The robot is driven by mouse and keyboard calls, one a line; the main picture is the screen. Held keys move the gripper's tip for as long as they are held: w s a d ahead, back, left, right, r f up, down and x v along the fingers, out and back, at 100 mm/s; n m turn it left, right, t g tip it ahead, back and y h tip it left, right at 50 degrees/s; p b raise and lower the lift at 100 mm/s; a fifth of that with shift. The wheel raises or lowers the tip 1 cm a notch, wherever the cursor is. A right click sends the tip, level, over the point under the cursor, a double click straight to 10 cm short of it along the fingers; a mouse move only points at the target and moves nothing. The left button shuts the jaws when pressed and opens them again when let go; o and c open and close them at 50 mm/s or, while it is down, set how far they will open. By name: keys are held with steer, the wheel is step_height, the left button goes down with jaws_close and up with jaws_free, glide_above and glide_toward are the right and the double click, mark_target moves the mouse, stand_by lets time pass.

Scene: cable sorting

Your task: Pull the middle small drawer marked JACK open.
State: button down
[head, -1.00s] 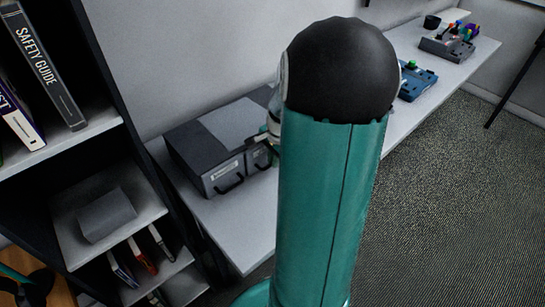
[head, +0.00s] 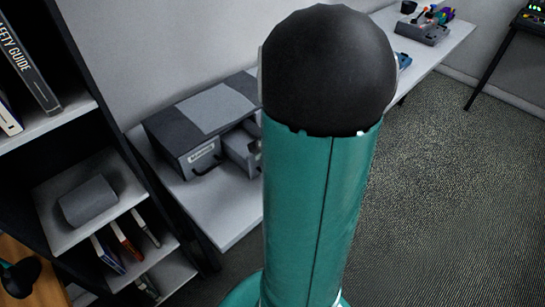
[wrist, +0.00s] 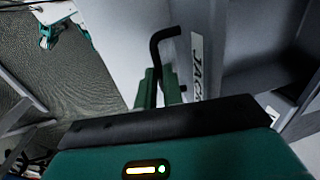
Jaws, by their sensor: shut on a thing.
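The grey drawer unit (head: 165,140) stands on the white table by the wall. Next to its left drawer, a second small drawer (head: 242,150) stands out from the unit, its inside partly visible. My arm covers its right part and the unit's right side. In the wrist view the drawer's label JACK (wrist: 197,66) shows beside a black bar handle (wrist: 157,46). My gripper (wrist: 160,88) has its green fingers shut on this handle. In the head view my gripper is hidden behind my arm.
The left drawer (head: 203,157), with a label and black handle, is shut. A dark shelf (head: 100,120) with books and a grey block stands close at the left. More items lie farther along the table (head: 440,55). The floor at the right is clear.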

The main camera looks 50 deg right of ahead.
steer(key=shift+s, duration=0.4)
steer(key=c, duration=1.5)
jaws_free()
steer(key=shift+w, duration=0.1)
steer(key=shift+r, duration=0.15)
steer(key=r, duration=0.4)
steer(key=s+r, duration=0.1)
steer(key=r, duration=0.4)
steer(key=s+r, duration=0.1)
steer(key=r, duration=0.3)
steer(key=shift+s+a+r, duration=0.15)
steer(key=shift+s+r, duration=0.05)
steer(key=shift+s, duration=0.05)
